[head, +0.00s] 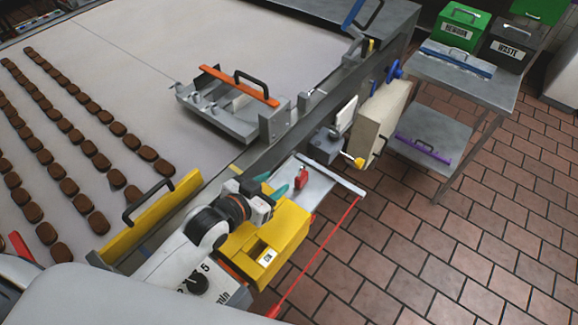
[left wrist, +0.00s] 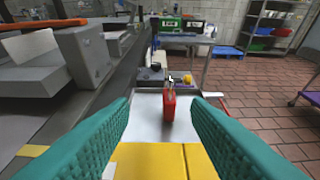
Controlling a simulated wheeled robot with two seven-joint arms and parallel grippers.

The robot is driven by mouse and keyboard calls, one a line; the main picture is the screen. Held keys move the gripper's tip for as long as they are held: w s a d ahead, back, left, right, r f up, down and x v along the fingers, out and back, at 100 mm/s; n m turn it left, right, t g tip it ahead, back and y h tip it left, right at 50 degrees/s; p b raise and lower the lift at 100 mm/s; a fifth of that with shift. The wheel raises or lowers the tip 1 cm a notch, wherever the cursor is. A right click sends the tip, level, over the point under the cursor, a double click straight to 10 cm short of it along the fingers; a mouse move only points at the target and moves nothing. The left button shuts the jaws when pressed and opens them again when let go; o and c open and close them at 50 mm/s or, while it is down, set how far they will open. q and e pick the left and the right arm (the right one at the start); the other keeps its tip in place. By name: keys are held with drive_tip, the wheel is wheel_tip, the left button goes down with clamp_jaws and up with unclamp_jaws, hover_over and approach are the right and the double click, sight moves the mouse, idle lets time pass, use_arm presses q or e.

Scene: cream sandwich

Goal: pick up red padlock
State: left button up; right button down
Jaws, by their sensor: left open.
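The red padlock (head: 301,178) stands upright on a small grey metal shelf (head: 318,188) beside the conveyor's edge. In the left wrist view the red padlock (left wrist: 169,104) stands near the middle, its dark shackle on top. My left gripper (head: 289,187) has teal fingers and is just short of the padlock, over the yellow box side. In the left wrist view my left gripper (left wrist: 162,125) is open, its fingers spread either side of the padlock and apart from it. My right gripper is not in view.
A yellow box (head: 268,240) lies under my left arm. A grey fixture with an orange handled bar (head: 238,86) stands on the conveyor. A yellow knob (head: 356,162) and a cream box (head: 380,118) lie beyond the shelf. A red rod (head: 318,256) runs along the right.

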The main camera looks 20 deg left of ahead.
sight(297, 175)
use_arm(q)
drive_tip(key=w+d, duration=0.1)
drive_tip(key=w+d+f, duration=0.1)
drive_tip(key=w, duration=0.1)
drive_tip(key=w+d+p, duration=0.1)
drive_tip(key=shift+w+d+f, duration=0.1)
drive_tip(key=shift+w+f, duration=0.05)
drive_tip(key=shift+f, duration=0.15)
drive_tip(key=shift+w+f, duration=0.2)
drive_tip(key=shift+w, duration=0.05)
drive_tip(key=shift+w+f+p, duration=0.2)
drive_tip(key=shift+w+p, duration=0.1)
drive_tip(key=shift+w, duration=0.1)
drive_tip(key=x, duration=0.2)
drive_tip(key=p+x, duration=0.1)
drive_tip(key=x, duration=0.1)
drive_tip(key=shift+s+d+f, duration=0.15)
drive_tip(key=shift+d, duration=0.15)
drive_tip(key=shift+f, duration=0.15)
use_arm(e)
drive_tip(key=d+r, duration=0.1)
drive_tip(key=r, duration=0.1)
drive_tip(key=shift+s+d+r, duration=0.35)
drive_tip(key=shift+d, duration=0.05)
use_arm(q)
drive_tip(key=shift+c, duration=0.4)
clamp_jaws()
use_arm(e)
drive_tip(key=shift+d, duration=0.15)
